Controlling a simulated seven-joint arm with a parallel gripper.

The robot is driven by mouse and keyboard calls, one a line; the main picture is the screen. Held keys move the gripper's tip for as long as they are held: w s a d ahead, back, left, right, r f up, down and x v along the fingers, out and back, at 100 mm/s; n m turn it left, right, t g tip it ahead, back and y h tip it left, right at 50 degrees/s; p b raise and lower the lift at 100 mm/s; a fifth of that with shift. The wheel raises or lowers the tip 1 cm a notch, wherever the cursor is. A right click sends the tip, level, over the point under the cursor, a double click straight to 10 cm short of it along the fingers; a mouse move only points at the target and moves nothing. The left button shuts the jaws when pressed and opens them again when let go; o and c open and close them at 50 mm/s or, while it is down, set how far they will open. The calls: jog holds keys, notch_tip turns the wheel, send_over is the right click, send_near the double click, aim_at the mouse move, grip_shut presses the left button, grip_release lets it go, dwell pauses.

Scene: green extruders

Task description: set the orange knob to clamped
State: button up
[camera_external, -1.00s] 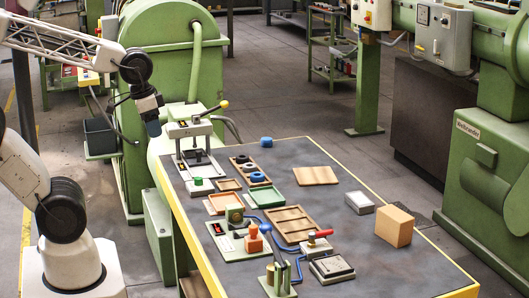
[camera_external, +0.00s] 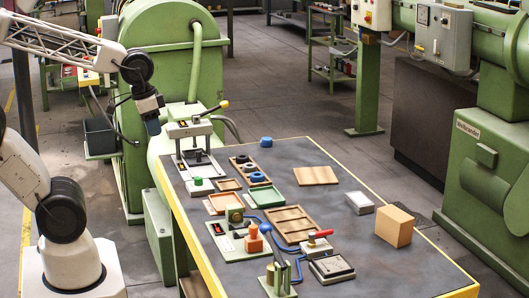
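The orange knob (camera_external: 254,240) stands upright on a green base plate (camera_external: 233,254) near the left side of the table. A round brass-green part (camera_external: 235,214) and a small dark panel with a red mark are on the same plate. Any markings for the knob's position are too small to read. My gripper (camera_external: 153,127) hangs at the upper left, beside the table's far left corner and well away from the knob. It points down and touches nothing that I can see. Its fingers are too small and dark to tell open from shut.
A press-like fixture with a yellow-tipped lever (camera_external: 222,105) stands close to my gripper. A grey upright lever (camera_external: 279,238) and a red-handled block (camera_external: 322,234) are near the knob.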

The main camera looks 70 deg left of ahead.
jog(key=shift+w+d+f, duration=0.15)
jog(key=shift+w+f, duration=0.05)
jog(key=shift+f, duration=0.2)
grip_shut()
jog(key=w+d+f+m+y, duration=0.2)
jog(key=w+d+f+y, duration=0.3)
jog(key=f+y, duration=0.15)
jog(key=w+d+f+m+y, duration=0.3)
jog(key=w+d+f+y, duration=0.2)
jog(key=f, duration=0.3)
jog(key=d+f+m+t, duration=0.2)
jog(key=d+f+t, duration=0.1)
jog(key=d, duration=0.3)
jog(key=d+f+m+t+h, duration=0.1)
jog(key=d+f+m+t, duration=0.1)
jog(key=d+t, duration=0.3)
jog(key=d+f+m+t+h, duration=0.1)
jog(key=d+f+t, duration=0.3)
jog(key=d, duration=0.4)
jog(key=shift+w+f+m, duration=0.1)
jog(key=shift+f+m, duration=0.4)
jog(key=shift+m, duration=0.2)
jog(key=shift+d+f+t+h, duration=0.25)
jog(key=shift+d+f+t, duration=0.1)
jog(key=shift+d+t, duration=0.2)
